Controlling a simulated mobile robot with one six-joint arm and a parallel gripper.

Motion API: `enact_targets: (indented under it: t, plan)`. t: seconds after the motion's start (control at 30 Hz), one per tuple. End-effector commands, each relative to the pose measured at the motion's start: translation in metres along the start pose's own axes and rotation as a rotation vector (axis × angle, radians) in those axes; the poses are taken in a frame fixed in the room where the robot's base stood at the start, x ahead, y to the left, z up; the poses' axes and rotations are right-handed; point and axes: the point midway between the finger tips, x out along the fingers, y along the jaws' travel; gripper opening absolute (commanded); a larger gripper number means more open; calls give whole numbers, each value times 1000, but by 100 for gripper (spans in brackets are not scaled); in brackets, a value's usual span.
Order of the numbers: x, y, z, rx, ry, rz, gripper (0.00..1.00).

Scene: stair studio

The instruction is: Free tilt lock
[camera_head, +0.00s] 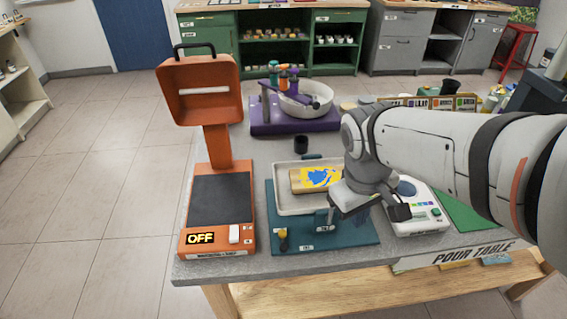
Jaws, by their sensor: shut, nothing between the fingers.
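A shallow cream tray (281,203) sits on a teal base board (345,241) at the front of the table. A tan block (298,181) with a yellow and blue top lies in the tray. A small yellow and black knob (283,240) stands at the board's front left. A small dark tagged part (323,227) is at the front middle. I cannot tell which of these is the tilt lock. My gripper (332,217) is shut and empty, low over the tray's front right, close to the tagged part. Contact cannot be seen. My wrist hides the tray's right side.
An orange device (222,232) with a raised hood and an "OFF" display stands at left. A purple stand (265,124) with a white bowl (298,108) is behind. A white panel device (421,222) is at right. A black cup (301,145) stands behind the tray.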

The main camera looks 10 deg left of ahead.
Motion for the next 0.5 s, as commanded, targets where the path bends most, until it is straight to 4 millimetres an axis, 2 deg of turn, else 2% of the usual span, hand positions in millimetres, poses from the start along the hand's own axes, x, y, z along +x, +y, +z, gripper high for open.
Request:
enact_targets:
  t: [0.03,0.1,0.17,0.3,0.5]
  plan:
    - [5,-15,-18,-139,-39,17,0]
    - [8,-33,-38,-322,-92,49,0]
    - [10,-52,-54,-479,-136,80,0]
    - [18,-103,-90,-833,-239,165,0]
    - [28,-182,-122,-1244,-366,300,0]
